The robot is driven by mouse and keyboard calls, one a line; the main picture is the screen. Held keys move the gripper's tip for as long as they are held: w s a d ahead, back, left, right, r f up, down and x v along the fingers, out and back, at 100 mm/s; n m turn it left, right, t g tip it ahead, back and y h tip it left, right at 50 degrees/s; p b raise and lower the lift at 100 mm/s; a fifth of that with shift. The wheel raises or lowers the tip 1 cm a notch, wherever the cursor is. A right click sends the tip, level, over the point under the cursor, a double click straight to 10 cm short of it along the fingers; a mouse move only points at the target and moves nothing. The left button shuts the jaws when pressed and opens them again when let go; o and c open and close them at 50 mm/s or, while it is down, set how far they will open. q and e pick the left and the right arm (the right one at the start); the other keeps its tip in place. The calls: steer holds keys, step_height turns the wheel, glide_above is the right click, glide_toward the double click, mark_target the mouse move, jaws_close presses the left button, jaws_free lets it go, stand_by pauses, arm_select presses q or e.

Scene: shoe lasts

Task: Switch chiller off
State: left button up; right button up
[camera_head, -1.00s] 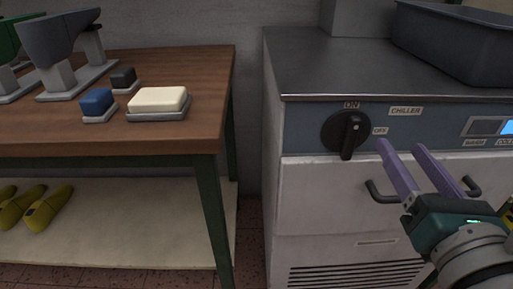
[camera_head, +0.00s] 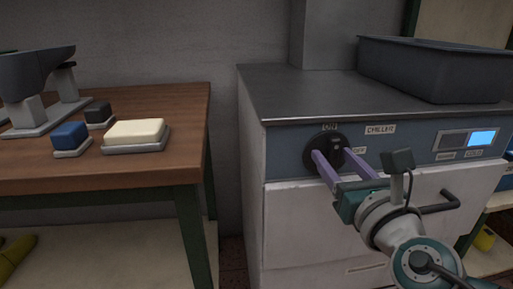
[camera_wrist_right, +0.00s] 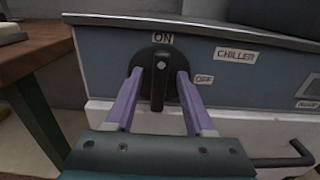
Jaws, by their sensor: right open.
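The chiller (camera_head: 290,215) is a pale cabinet with a blue-grey front panel and a steel top. Its black rotary knob (camera_head: 338,141) sits on the panel, with an ON label above and an OFF label to the right. In the right wrist view the knob (camera_wrist_right: 160,75) shows its handle upright, with a white dot at the top, toward ON. My right gripper (camera_head: 332,160) is open, its purple fingers on either side of the knob handle. I cannot tell whether they touch it. My left gripper is not in view.
A wooden table (camera_head: 100,176) stands at left, holding a cream block (camera_head: 135,132), a blue block (camera_head: 69,136) and a dark block (camera_head: 98,113). A dark bin (camera_head: 430,75) sits on the chiller top. A black drawer handle (camera_head: 440,204) juts out at right.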

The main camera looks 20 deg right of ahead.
jaws_close()
stand_by(0.4)
